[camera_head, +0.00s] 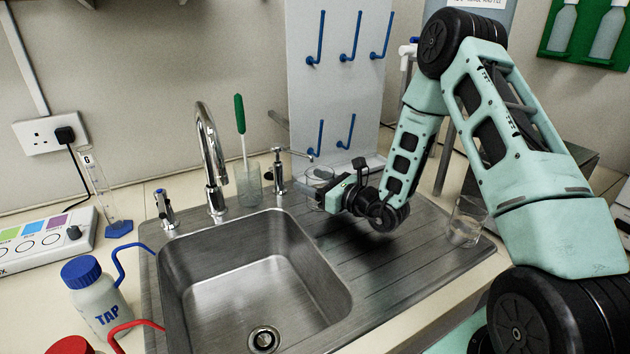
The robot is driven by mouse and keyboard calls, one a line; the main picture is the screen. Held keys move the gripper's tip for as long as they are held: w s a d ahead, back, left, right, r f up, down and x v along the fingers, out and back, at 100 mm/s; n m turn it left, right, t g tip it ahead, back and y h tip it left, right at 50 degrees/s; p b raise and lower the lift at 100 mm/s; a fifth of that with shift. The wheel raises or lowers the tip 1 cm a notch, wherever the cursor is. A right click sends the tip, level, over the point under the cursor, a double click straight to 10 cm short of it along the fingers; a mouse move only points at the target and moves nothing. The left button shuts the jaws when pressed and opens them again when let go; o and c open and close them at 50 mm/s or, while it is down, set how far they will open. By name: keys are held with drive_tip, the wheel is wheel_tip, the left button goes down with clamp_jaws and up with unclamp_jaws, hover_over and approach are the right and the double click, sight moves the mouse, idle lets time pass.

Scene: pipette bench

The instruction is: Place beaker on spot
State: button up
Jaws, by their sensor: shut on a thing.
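My gripper (330,196) is at the end of my teal arm, low over the back of the steel draining board. It is shut on a clear glass beaker (319,175), whose rim and upper wall show behind the jaws. The beaker looks upright. Its base is partly hidden by the gripper, and I cannot tell whether it touches the board. A second clear beaker (467,225) stands upright at the right end of the draining board, close beside my arm. No marked spot can be made out in this view.
A sink basin (255,270) opens left of the gripper, with a tall tap (211,160) behind it. A glass with a green-handled brush (241,130) and a small tap (278,172) stand nearby. A pegboard (337,90) rises behind. The front draining board is clear.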

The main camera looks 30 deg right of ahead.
drive_tip(key=shift+f, duration=0.2)
drive_tip(key=o, duration=1)
drive_tip(key=shift+r, duration=0.1)
drive_tip(key=shift+r, duration=0.1)
